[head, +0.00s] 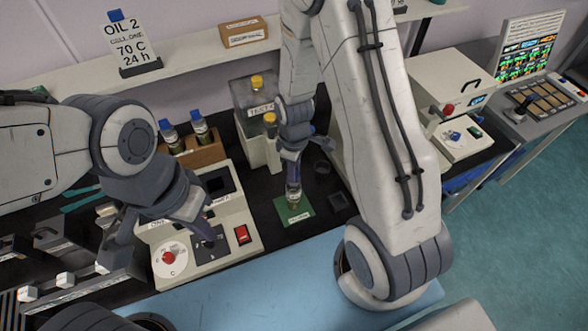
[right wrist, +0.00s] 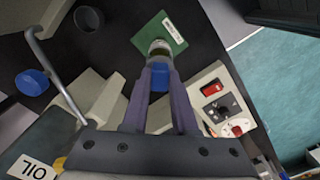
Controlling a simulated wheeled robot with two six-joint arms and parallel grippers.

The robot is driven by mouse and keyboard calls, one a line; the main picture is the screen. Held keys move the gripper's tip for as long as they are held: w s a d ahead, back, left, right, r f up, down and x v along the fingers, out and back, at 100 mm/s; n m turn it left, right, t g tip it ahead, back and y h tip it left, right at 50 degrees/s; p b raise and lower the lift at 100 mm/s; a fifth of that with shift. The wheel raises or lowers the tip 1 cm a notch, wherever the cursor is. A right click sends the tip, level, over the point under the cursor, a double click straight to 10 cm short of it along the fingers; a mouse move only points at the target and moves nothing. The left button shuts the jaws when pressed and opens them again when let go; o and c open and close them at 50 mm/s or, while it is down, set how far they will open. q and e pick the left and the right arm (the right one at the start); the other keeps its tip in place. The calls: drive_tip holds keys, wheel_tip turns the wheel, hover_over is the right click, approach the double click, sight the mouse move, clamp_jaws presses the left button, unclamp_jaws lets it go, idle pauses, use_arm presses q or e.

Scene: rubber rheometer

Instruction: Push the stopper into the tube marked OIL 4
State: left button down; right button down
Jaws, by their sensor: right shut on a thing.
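A clear tube (head: 294,196) with dark contents stands on a green pad (head: 306,211); both also show in the right wrist view, the tube (right wrist: 160,48) and the pad (right wrist: 172,26). Its marking is not readable, so I cannot tell if it is OIL 4. My right gripper (right wrist: 160,76) is shut on a blue stopper (right wrist: 160,82) at the tube's mouth. How deep the stopper sits is hidden. In the head view the right gripper (head: 292,165) points down over the pad. My left gripper (head: 158,250) is open and empty, above the left part of the control box.
A brown rack (head: 203,153) holds two blue-stoppered tubes behind the control box (head: 238,213). An OIL 2 sign (head: 131,42) stands on the shelf. A blue mat (head: 240,288) in front is mostly clear.

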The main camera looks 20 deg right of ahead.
drive_tip(key=shift+f+b, duration=1.15)
drive_tip(key=shift+f, duration=0.45)
drive_tip(key=shift+f, duration=0.1)
drive_tip(key=c, duration=0.6)
unclamp_jaws()
wheel_tip(320, 180, up, 6)
drive_tip(key=p, duration=0.5)
